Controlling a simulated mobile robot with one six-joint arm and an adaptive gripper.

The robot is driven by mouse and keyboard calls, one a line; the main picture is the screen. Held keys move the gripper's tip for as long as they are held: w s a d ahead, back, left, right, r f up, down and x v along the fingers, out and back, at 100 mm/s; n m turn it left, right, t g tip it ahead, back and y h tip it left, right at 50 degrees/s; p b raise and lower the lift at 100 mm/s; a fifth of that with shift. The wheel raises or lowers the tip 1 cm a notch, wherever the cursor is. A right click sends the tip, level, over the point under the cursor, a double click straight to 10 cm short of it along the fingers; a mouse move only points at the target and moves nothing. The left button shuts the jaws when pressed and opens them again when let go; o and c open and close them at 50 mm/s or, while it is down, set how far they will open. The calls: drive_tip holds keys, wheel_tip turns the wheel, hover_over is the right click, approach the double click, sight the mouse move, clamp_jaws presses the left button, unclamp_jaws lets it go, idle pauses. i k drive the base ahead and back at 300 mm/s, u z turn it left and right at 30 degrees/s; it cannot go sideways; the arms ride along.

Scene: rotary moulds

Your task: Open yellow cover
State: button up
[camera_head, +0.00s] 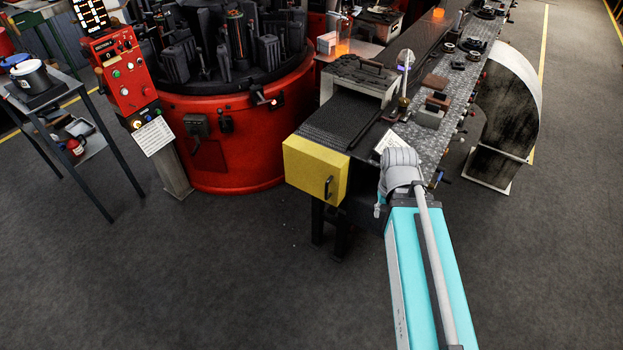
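The yellow cover (303,170) is a box-shaped piece on the near end of a long dark conveyor bench. It sits flush against the bench end and looks shut. A black handle (328,187) stands out on the right part of its front face. My teal and grey arm parts rise from the bottom right and end just right of the cover, apart from the handle in the picture. The fingers of my gripper cannot be made out, and nothing is seen touching the cover or handle.
A round red rotary machine (235,150) with dark moulds stands left of the cover. A red control panel (118,70) and a dark side table (75,100) are further left. A curved grey duct (508,120) stands right of the bench. The floor in front is clear.

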sight(319, 171)
drive_tip(key=z, duration=0.15)
drive_tip(key=k, duration=1.35)
drive_tip(key=u, duration=0.4)
drive_tip(key=i, duration=1)
drive_tip(key=z, duration=0.05)
